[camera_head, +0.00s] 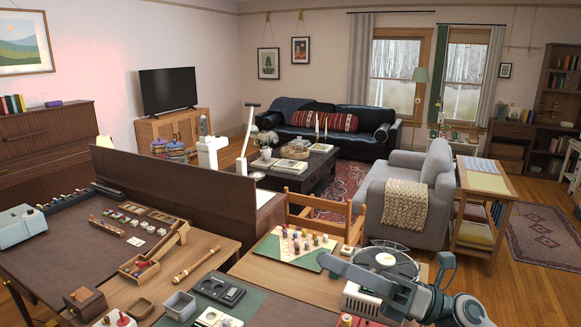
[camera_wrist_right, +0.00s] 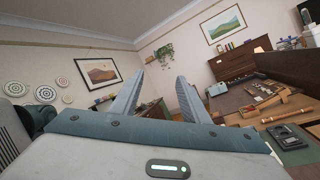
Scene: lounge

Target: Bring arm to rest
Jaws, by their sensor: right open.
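My right arm (camera_head: 415,293) comes in at the lower right of the head view, raised over the near right end of the tables. My right gripper (camera_head: 335,268) points left there, and part of it is hard to make out. In the right wrist view its two grey fingers (camera_wrist_right: 160,100) stand well apart with nothing between them. It is open and empty. My left arm and left gripper are not in view.
Below and around the right arm are a board with small pieces (camera_head: 290,246), a turntable-like device (camera_head: 385,262) and a wooden chair (camera_head: 318,210).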

